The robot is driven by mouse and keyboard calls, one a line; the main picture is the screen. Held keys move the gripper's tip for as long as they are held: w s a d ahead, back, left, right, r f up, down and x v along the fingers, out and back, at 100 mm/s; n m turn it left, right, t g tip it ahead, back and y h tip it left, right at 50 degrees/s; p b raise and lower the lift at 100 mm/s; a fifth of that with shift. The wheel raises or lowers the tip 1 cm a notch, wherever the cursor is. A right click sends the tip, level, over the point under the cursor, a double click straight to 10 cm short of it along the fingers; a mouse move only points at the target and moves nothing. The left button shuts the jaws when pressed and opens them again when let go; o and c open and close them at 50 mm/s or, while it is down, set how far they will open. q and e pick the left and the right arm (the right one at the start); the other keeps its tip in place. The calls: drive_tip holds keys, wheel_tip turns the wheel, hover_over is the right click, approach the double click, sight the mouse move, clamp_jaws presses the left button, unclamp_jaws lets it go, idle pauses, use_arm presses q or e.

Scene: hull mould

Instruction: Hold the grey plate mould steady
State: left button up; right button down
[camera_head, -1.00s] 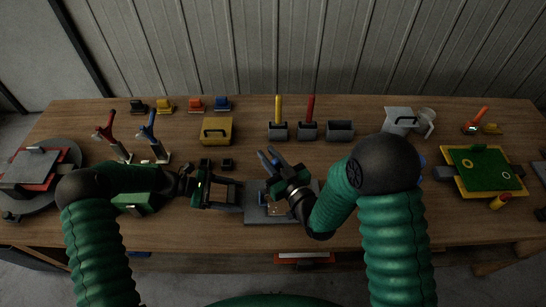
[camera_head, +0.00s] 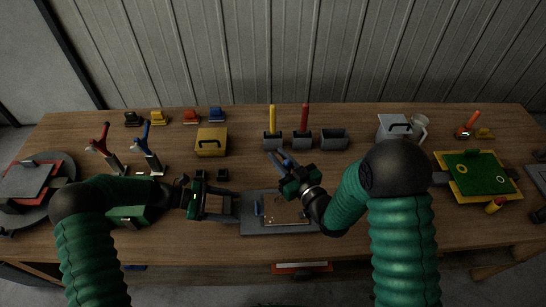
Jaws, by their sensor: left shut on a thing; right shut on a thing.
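The grey plate mould (camera_head: 265,228) lies flat near the table's front middle. A pale brown patch and some small marks show on its upper face, and a small upright blue-grey piece stands near its left side. My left gripper (camera_head: 234,207) reaches in from the left and is shut at the mould's left edge; the exact grip is hard to see. My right gripper (camera_head: 284,172) is above the mould's back edge, shut on a slim blue-grey thing (camera_head: 277,160) that points up and left.
A yellow box (camera_head: 211,146) and grey bins (camera_head: 333,141) with yellow and red sticks stand behind. Red and blue tools (camera_head: 148,150) stand at left. A green board in a yellow frame (camera_head: 480,172) lies at right.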

drive_tip(key=d, duration=0.7)
drive_tip(key=shift+d, duration=0.25)
wheel_tip(320, 180, up, 7)
idle(0.6)
idle(0.4)
